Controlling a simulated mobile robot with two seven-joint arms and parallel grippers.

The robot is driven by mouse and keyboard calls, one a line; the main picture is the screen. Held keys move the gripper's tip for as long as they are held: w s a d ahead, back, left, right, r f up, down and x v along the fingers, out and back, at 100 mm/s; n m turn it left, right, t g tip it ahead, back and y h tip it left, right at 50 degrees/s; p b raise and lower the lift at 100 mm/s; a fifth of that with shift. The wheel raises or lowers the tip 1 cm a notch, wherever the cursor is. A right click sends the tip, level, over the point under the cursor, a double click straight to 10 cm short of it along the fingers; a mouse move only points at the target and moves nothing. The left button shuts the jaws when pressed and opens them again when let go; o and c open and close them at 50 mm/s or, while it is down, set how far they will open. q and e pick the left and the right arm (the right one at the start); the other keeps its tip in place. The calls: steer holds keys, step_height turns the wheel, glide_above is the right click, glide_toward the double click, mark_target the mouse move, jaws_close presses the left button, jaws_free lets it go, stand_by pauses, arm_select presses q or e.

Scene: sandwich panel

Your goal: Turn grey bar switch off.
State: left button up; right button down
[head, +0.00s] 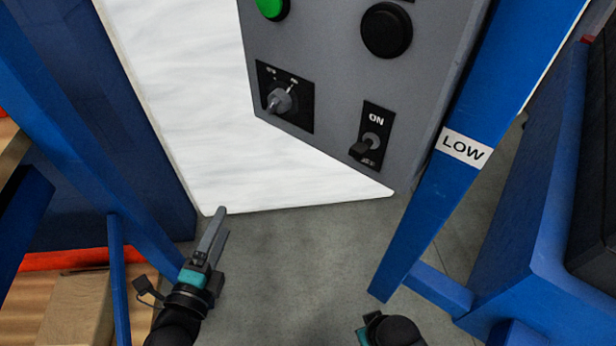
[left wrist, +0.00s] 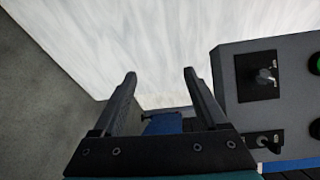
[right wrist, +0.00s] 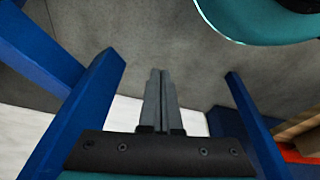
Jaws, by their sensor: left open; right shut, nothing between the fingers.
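A switch with a grey bar-like handle (head: 281,100) sits on a black square plate on the grey control panel (head: 335,75). Its bar is turned diagonally; the small labels above it are too small to read. It also shows in the left wrist view (left wrist: 265,77), right of the fingers. My left gripper (head: 220,222) is open and empty, below and left of the panel, apart from the switch; its fingers also show in the left wrist view (left wrist: 160,76). My right gripper (right wrist: 160,75) is shut and empty over the floor; only its arm's end shows in the head view.
A black lever switch (head: 365,143) marked ON is right of the bar switch. A green button (head: 272,8) and a black knob (head: 386,30) are above. Blue posts (head: 475,130), one labelled LOW, flank the panel. Floor below is clear.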

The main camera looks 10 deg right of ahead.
arm_select(q)
step_height(320, 180, up, 7)
steer(key=d+m+t+h+b, duration=0.2)
steer(key=m+h+b, duration=0.1)
steer(key=m, duration=0.3)
steer(key=m+h+b, duration=0.3)
steer(key=m, duration=0.5)
glide_toward(277, 109)
arm_select(e)
step_height(277, 109, up, 4)
steer(key=w, duration=0.3)
arm_select(q)
steer(key=shift+n, duration=0.3)
steer(key=p+x, duration=0.2)
steer(key=x, duration=0.1)
steer(key=p+x, duration=0.2)
steer(key=x, duration=0.2)
steer(key=shift+a+r, duration=0.1)
steer(key=shift+r, duration=0.1)
steer(key=shift+p+x, duration=0.4)
steer(key=shift+x, duration=0.45)
arm_select(e)
steer(key=s+f, duration=0.4)
steer(key=f, duration=0.4)
steer(key=shift+d+f, duration=0.4)
steer(key=shift+d, duration=0.05)
arm_select(q)
steer(key=shift+c, duration=0.2)
steer(key=shift+f, duration=0.1)
jaws_close()
